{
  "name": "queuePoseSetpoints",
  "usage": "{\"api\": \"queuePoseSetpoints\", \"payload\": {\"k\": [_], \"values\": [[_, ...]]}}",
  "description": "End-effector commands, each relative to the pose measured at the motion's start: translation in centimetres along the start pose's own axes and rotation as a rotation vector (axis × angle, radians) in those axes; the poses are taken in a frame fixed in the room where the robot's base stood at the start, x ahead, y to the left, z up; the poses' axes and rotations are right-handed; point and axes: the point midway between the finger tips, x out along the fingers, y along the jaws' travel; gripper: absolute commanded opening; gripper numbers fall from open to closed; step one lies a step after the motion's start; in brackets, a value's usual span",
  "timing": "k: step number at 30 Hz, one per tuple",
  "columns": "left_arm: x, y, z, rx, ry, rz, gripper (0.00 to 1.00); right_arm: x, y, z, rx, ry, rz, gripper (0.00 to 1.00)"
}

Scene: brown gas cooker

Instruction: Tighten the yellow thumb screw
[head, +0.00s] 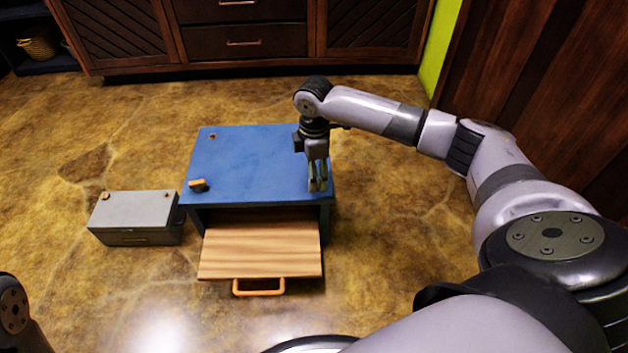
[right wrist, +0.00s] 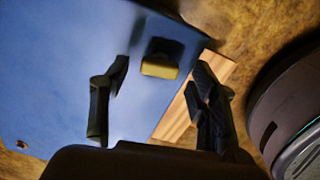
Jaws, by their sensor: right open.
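The yellow thumb screw (right wrist: 160,68) shows in the right wrist view as a small yellow block with a dark part beside it, on the blue top (head: 250,155) of a cabinet. My right gripper (head: 318,188) points down over the front right corner of this top and hides the screw in the head view. In the right wrist view its two black fingers stand apart, one on each side of the screw, with gaps between. I cannot tell how high the fingertips are above the top. My left gripper is out of view.
An orange-brown knob (head: 198,185) sits at the top's front left corner. The cabinet's wooden drawer (head: 260,252) is pulled out, with an orange handle (head: 258,291). A grey box (head: 133,213) stands close on the left. The floor right of the cabinet is clear.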

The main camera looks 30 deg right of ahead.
Motion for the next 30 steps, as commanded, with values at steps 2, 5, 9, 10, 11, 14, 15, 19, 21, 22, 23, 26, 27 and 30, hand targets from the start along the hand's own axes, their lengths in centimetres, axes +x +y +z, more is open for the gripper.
{"api": "queuePoseSetpoints", "payload": {"k": [2, 5, 9, 10, 11, 14, 15, 19, 21, 22, 23, 26, 27, 30], "values": [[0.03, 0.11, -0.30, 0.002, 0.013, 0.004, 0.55, 0.85, 0.00, -0.02, 0.000, 0.000, 0.000, 0.55], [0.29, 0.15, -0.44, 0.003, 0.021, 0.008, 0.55, 1.18, 0.00, -0.02, 0.000, 0.000, 0.000, 0.55], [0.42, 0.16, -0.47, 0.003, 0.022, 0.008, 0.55, 1.23, 0.00, -0.02, -0.001, 0.000, 0.000, 0.55], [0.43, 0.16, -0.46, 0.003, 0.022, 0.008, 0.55, 1.21, 0.00, -0.02, -0.001, 0.000, 0.000, 0.55], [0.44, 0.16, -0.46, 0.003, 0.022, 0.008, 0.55, 1.20, 0.00, -0.02, -0.001, 0.000, 0.000, 0.55], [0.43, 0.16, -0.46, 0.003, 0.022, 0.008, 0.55, 1.19, -0.01, -0.02, -0.001, 0.000, 0.000, 0.55], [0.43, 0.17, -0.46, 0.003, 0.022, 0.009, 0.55, 1.19, -0.01, -0.02, -0.001, 0.000, 0.000, 0.52], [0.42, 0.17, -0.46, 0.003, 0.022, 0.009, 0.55, 1.18, -0.01, -0.03, -0.001, 0.000, 0.000, 0.44], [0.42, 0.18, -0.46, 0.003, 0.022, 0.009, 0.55, 1.18, 0.00, -0.03, -0.001, 0.000, 0.000, 0.39], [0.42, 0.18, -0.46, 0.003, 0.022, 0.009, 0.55, 1.18, 0.00, -0.03, -0.001, 0.000, 0.000, 0.37], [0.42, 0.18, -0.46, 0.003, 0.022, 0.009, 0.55, 1.18, 0.00, -0.03, -0.001, 0.000, 0.000, 0.35], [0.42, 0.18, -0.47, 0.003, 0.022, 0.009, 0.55, 1.18, -0.01, -0.03, -0.001, 0.000, 0.000, 0.28], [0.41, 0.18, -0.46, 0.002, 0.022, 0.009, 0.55, 1.17, -0.01, -0.03, -0.001, 0.000, 0.000, 0.26], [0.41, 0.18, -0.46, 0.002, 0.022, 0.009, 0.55, 1.17, -0.01, -0.03, -0.001, 0.000, 0.000, 0.19]]}}
